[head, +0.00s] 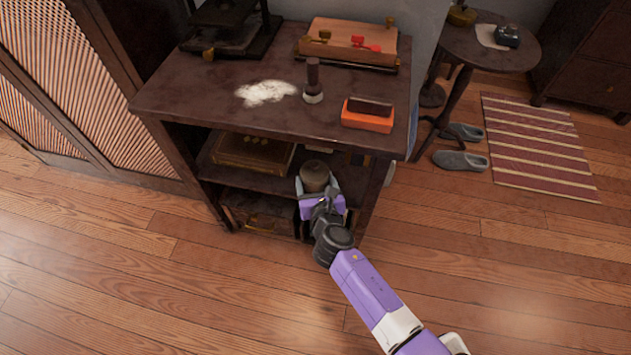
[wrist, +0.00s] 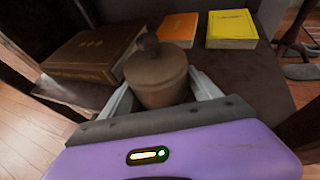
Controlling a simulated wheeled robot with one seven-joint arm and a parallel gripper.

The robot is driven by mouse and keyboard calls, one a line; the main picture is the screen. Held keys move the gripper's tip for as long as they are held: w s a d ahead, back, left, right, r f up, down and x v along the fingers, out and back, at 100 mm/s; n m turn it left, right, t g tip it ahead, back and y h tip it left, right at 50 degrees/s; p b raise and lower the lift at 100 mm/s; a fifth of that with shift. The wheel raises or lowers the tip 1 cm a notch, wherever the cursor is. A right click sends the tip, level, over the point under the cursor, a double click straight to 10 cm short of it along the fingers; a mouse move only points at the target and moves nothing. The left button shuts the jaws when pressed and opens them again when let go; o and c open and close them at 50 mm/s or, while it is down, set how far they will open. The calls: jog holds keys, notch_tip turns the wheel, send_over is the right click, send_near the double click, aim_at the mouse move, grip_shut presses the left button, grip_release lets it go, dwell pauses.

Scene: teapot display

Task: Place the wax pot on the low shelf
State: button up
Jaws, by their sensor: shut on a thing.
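The wax pot (wrist: 158,82) is a small brown lidded pot with a dark knob, upright between the fingers of my gripper (wrist: 165,98). In the head view the pot (head: 314,175) shows at the front edge of the low shelf (head: 330,190), under the tabletop. My gripper (head: 318,190) is shut on the pot, reaching in from the front. The pot's base is hidden by my gripper, so I cannot tell whether it touches the shelf.
A large brown book (wrist: 95,52) lies left of the pot on the shelf. The tabletop (head: 200,95) overhangs the shelf. Shelf surface right of the pot (wrist: 250,75) is bare.

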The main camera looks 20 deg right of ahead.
jog(key=o, duration=1.9)
jog(key=shift+f, duration=0.1)
jog(key=shift+o, duration=0.2)
jog(key=shift+s+r, duration=0.2)
jog(key=shift+r, duration=0.05)
jog(key=p+v, duration=0.3)
jog(key=v, duration=0.8)
jog(key=shift+s+a+p, duration=0.15)
jog(key=shift+s+p, duration=0.2)
jog(key=shift+p, duration=0.05)
